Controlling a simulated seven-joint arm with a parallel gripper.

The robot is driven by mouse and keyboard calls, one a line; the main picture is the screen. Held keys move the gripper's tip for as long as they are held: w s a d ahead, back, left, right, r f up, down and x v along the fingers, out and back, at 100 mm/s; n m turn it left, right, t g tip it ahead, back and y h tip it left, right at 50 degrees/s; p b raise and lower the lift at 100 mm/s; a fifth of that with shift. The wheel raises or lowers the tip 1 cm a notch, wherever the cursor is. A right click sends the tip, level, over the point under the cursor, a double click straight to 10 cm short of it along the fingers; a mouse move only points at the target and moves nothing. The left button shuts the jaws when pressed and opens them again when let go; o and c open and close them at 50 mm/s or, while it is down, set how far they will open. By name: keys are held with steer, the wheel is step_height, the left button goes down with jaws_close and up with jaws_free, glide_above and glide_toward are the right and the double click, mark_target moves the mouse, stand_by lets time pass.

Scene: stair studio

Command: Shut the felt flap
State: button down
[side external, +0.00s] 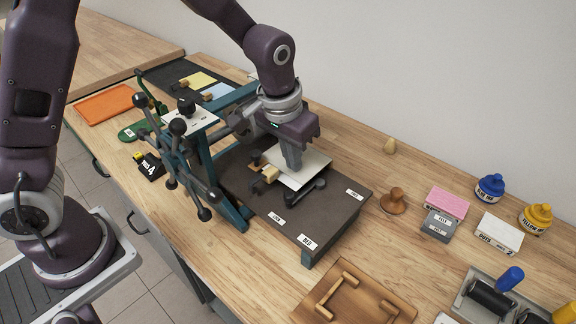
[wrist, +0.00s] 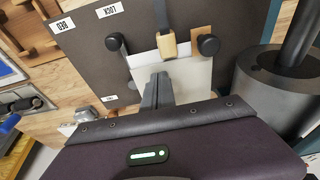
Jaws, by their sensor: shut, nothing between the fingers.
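My gripper (side external: 293,165) is shut and empty, pointing down over a cream sheet (side external: 313,165) on the dark press bed (side external: 320,215). The sheet looks like the felt flap, though I see no label on it. It also shows in the wrist view (wrist: 197,76), with the shut fingers (wrist: 157,82) in front of it. Whether they touch it I cannot tell. A small wooden tab (side external: 268,173) is at the sheet's left edge; in the wrist view a wooden tab (wrist: 168,45) hangs on a dark strap. The fingers hide part of the sheet.
A black lever (side external: 306,190) lies beside the sheet. The teal press frame with black knobs (side external: 178,127) stands at left. A wooden stamp (side external: 393,201), a pink block (side external: 446,203) and ink jars (side external: 491,187) are at right. A wooden tray (side external: 400,294) is in front. Bare bench lies between.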

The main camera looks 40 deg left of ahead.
steer(key=shift+w+v, duration=0.15)
steer(key=shift+v, duration=0.85)
steer(key=shift+w+v, duration=0.2)
steer(key=shift+v, duration=0.8)
steer(key=shift+w+v, duration=0.15)
steer(key=shift+v, duration=0.85)
steer(key=shift+r, duration=0.2)
steer(key=s+a+r+t, duration=0.1)
steer(key=s+a+r, duration=0.1)
steer(key=s, duration=0.6)
steer(key=s+a+r+t, duration=0.1)
steer(key=s+a+r, duration=0.2)
steer(key=s, duration=0.5)
steer(key=s+a+r+t, duration=0.1)
steer(key=s+a+r, duration=0.2)
steer(key=s, duration=0.5)
steer(key=shift+r, duration=0.45)
